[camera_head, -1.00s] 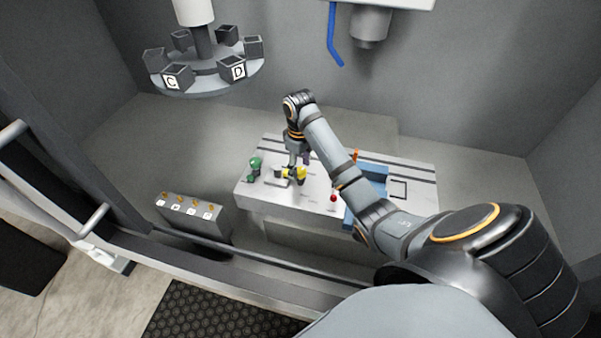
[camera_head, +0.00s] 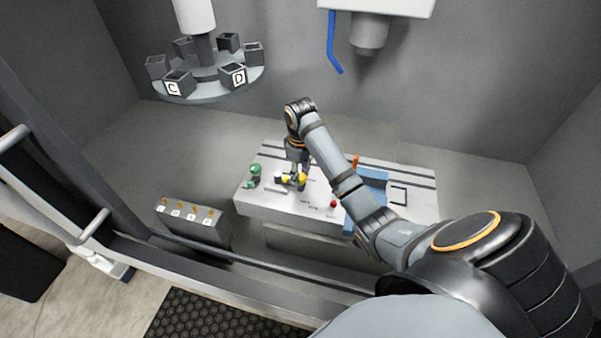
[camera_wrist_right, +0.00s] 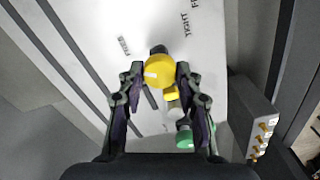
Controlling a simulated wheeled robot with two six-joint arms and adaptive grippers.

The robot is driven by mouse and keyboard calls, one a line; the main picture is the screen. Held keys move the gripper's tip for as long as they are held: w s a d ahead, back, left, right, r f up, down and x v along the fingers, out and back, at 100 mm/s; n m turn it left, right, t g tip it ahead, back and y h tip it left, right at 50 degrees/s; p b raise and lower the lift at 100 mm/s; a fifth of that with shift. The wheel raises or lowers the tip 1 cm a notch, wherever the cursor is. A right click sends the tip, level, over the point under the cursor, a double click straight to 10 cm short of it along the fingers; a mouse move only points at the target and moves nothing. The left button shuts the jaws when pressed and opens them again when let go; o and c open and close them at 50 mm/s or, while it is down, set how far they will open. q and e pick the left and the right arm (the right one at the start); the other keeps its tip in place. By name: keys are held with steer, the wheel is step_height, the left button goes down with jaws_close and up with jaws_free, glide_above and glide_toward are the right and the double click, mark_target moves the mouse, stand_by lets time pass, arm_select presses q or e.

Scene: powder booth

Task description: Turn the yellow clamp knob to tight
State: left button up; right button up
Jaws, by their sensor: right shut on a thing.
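The yellow clamp knob (camera_head: 300,180) sits on the pale workbench (camera_head: 262,208), toward its left half. In the right wrist view the round knob (camera_wrist_right: 158,70) shows a small white mark on its left side. My right gripper (camera_wrist_right: 160,74) is shut on the knob, one fingertip on each side. In the head view this gripper (camera_head: 296,170) comes down from above and partly covers the knob. The words TIGHT (camera_wrist_right: 185,24) and, partly cut off, another label are printed on the bench near the knob. My left gripper is out of view.
A green part (camera_head: 255,171) stands left of the knob. A red button (camera_head: 333,204) and a blue tray (camera_head: 374,178) are to the right. A box with several orange switches (camera_head: 188,219) stands front left. A carousel with lettered boxes (camera_head: 208,80) hangs at upper left.

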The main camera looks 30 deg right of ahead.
steer(key=m+p, duration=0.2)
steer(key=p, duration=0.1)
steer(key=m+p, duration=0.2)
steer(key=p, duration=0.1)
steer(key=shift+r, duration=0.35)
steer(key=shift+f+m+p, duration=0.15)
steer(key=shift+m+p, duration=0.5)
steer(key=shift+m, duration=0.25)
steer(key=m, duration=0.3)
steer(key=shift+f+m, duration=0.2)
steer(key=shift+m, duration=0.1)
steer(key=m, duration=0.5)
steer(key=shift+m, duration=0.3)
steer(key=m, duration=0.4)
steer(key=shift+m, duration=2.4)
steer(key=o, duration=1.2)
steer(key=shift+c, duration=0.2)
